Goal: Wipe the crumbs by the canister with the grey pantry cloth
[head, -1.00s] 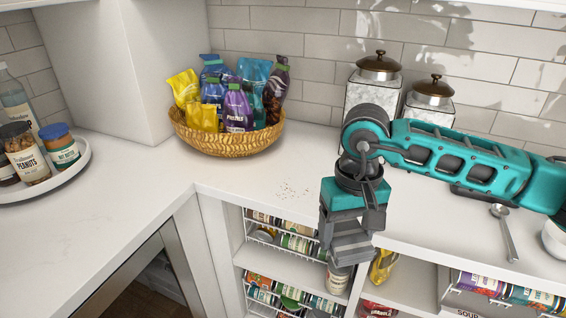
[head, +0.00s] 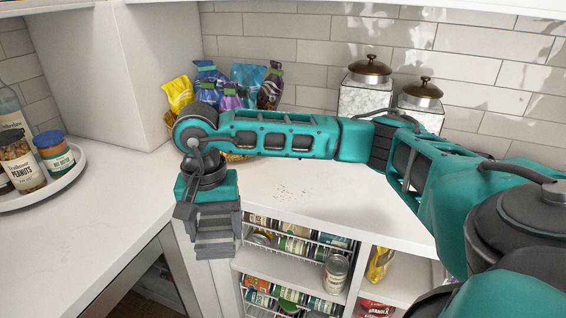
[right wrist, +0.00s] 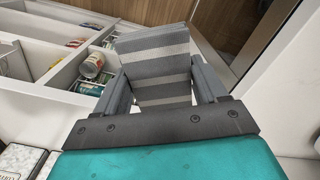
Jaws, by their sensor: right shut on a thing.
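My right gripper (head: 212,238) is shut on the grey striped cloth (right wrist: 155,65), which sits between its fingers in the right wrist view. In the head view it hangs at the counter's front edge, to the left of the crumbs. The crumbs (head: 290,191) are a small scatter of specks on the white counter, below my right forearm in the picture. Two glass canisters with brown lids, one larger (head: 352,100) and one smaller (head: 424,102), stand against the tiled wall, up and right of the crumbs; my arm hides their lower parts. My left gripper is not in view.
A basket of colourful bags (head: 240,80) stands at the back, partly hidden by my forearm. A white round tray (head: 72,180) with jars is at the left. Below the counter are open shelves with cans (head: 336,272). The counter around the crumbs is clear.

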